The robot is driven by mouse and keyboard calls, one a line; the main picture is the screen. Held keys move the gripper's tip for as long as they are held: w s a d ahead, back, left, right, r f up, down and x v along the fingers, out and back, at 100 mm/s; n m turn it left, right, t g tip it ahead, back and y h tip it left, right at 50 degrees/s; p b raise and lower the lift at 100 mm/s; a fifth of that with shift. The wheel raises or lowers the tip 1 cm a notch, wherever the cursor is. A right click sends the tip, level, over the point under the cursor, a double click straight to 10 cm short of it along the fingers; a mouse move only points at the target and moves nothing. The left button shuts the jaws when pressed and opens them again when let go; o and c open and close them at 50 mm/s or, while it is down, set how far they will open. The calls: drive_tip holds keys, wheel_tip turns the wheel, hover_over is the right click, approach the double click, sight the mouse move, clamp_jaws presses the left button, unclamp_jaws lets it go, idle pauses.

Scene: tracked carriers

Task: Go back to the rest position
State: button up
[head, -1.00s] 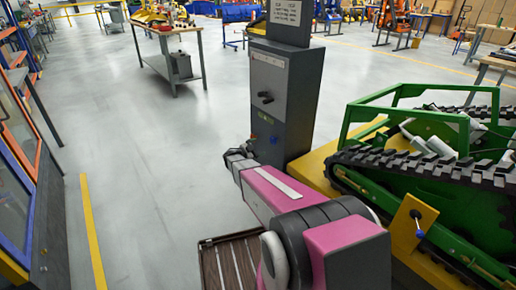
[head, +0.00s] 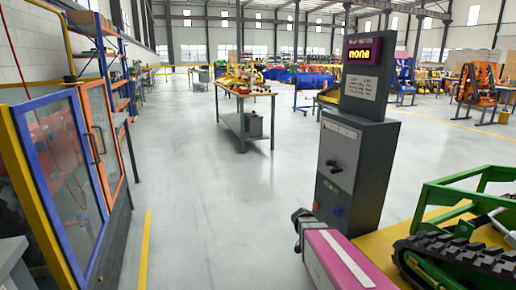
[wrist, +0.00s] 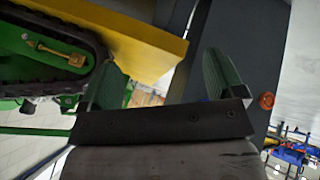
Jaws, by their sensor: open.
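My gripper (wrist: 162,82) is open in the wrist view, with its two greenish fingers apart and nothing between them. In the head view my pink and dark grey arm reaches in from the bottom toward the grey control pedestal (head: 345,170); the fingers cannot be made out there. The pedestal has a dark knob, a blue button and a lit display (head: 364,50) reading "none".
A green tracked carrier (head: 470,235) stands on a yellow platform (head: 390,238) at right; the platform also shows in the wrist view (wrist: 135,38). Glass-doored cabinets (head: 65,165) line the left. A workbench (head: 243,115) stands farther back. The middle floor is clear.

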drive_tip(key=s+a+r+n+y, duration=0.4)
drive_tip(key=s+a+n+y, duration=0.3)
drive_tip(key=s+a+n, duration=0.1)
drive_tip(key=shift+s+a+r+n, duration=0.2)
drive_tip(key=shift+s+a+n, duration=0.3)
drive_tip(key=shift+s, duration=0.55)
